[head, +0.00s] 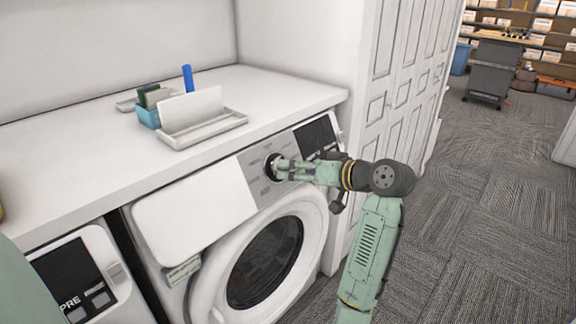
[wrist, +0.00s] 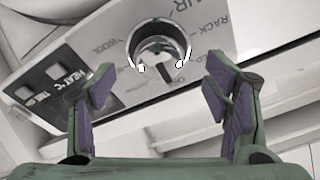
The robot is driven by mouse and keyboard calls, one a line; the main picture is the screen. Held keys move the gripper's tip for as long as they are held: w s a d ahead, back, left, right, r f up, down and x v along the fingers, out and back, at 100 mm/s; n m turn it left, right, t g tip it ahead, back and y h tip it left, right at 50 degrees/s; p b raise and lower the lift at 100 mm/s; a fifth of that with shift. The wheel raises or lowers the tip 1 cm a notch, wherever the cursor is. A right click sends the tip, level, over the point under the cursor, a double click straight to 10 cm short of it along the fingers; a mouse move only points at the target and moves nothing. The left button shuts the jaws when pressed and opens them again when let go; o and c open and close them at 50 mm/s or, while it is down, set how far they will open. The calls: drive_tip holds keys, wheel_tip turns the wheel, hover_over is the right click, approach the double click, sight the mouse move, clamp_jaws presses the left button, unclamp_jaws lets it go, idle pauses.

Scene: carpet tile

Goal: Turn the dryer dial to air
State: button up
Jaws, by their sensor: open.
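The dryer dial (wrist: 152,47) is a round knob with a shiny metal rim on the dryer's control panel. In the wrist view a dark pointer mark on it points downward, and the lettering that I read as AIR (wrist: 185,6) is cut off at the top edge. In the head view the dial (head: 269,163) is partly hidden by my gripper. My gripper (head: 283,168) is at the dial, and in the wrist view (wrist: 160,75) its purple-padded fingers stand apart on either side below the dial. Nothing is between them; I cannot tell any contact.
The dryer's round door (head: 265,262) is below the panel. A second machine (head: 75,280) stands at the left. A white panelled cupboard (head: 405,75) is close behind my arm. Carpet (head: 480,190) at right is clear.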

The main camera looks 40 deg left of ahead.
sight(286, 169)
drive_tip(key=p+x, duration=0.1)
drive_tip(key=x, duration=0.4)
drive_tip(key=c, duration=1.1)
